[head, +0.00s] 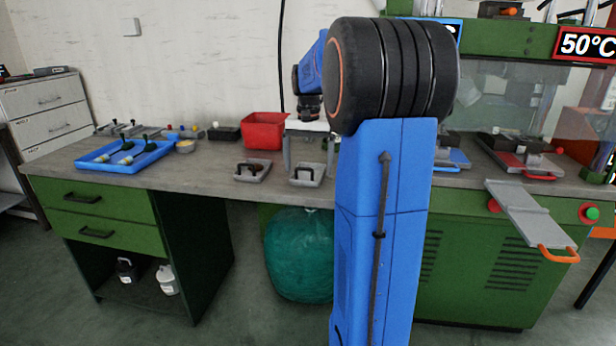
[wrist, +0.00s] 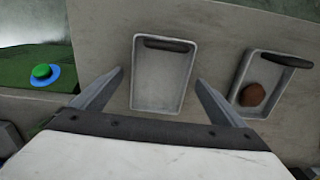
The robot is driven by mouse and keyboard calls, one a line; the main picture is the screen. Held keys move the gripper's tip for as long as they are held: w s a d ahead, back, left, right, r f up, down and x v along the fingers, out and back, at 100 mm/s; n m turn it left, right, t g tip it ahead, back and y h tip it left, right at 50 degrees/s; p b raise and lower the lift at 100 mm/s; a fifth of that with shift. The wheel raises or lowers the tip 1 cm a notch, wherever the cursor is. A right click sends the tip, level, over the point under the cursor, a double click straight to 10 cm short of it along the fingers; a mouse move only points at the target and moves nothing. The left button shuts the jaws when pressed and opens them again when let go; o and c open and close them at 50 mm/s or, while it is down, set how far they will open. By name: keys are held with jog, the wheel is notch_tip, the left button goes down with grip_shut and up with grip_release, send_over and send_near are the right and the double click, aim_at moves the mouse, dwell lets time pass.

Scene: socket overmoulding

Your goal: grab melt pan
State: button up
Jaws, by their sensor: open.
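Two grey pans with dark handles lie on the worktop, and I cannot tell which one is called the melt pan. The empty pan (wrist: 160,88) shows between my fingers in the wrist view; it appears to be the right-hand pan (head: 306,181) in the head view. The other pan (wrist: 240,97) holds a brown lump (wrist: 251,94) and appears to be the left-hand pan (head: 252,178) in the head view. My gripper (wrist: 160,77) is open, one finger on each side of the empty pan. It also shows above the bench (head: 308,152). I see no contact.
A red bin (head: 264,131) stands behind the pans. A blue tray (head: 100,165) with tools lies on the left of the worktop (head: 205,165). A green press with a metal slide (head: 522,212) stands at right. A green bag (head: 300,262) sits under the bench.

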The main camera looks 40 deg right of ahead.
jog(key=shift+f, duration=0.5)
jog(key=c, duration=1.2)
jog(key=shift+r, duration=0.1)
jog(key=shift+c, duration=0.2)
